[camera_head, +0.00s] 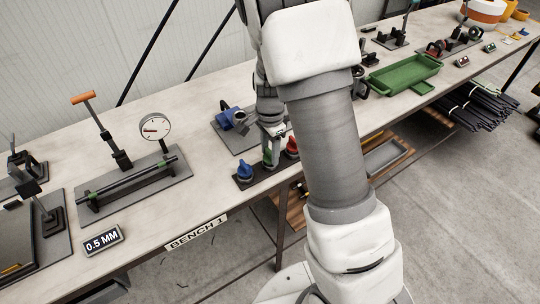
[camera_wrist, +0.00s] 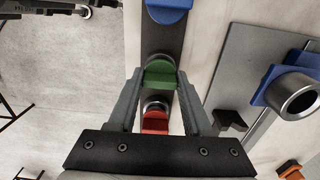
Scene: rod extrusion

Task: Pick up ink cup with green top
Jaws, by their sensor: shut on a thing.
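The ink cup with the green top (camera_wrist: 160,75) is between the fingers of my gripper (camera_wrist: 160,85) in the wrist view. My gripper is shut on it. In the head view the green top (camera_head: 268,156) is small and partly covered by my gripper (camera_head: 271,150). The cup stands in, or just over, a dark strip-shaped holder (camera_head: 258,172); I cannot tell whether it is lifted. A blue-topped cup (camera_head: 245,170) is on one side of it and a red-topped cup (camera_head: 292,146) on the other. They also show in the wrist view, blue (camera_wrist: 168,10) and red (camera_wrist: 155,122).
A blue clamp-like device (camera_head: 232,119) on a grey plate stands behind the holder. A dial gauge fixture (camera_head: 155,128) is to the left, and a green tray (camera_head: 404,74) to the right. The bench front edge (camera_head: 195,232) is close to the holder.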

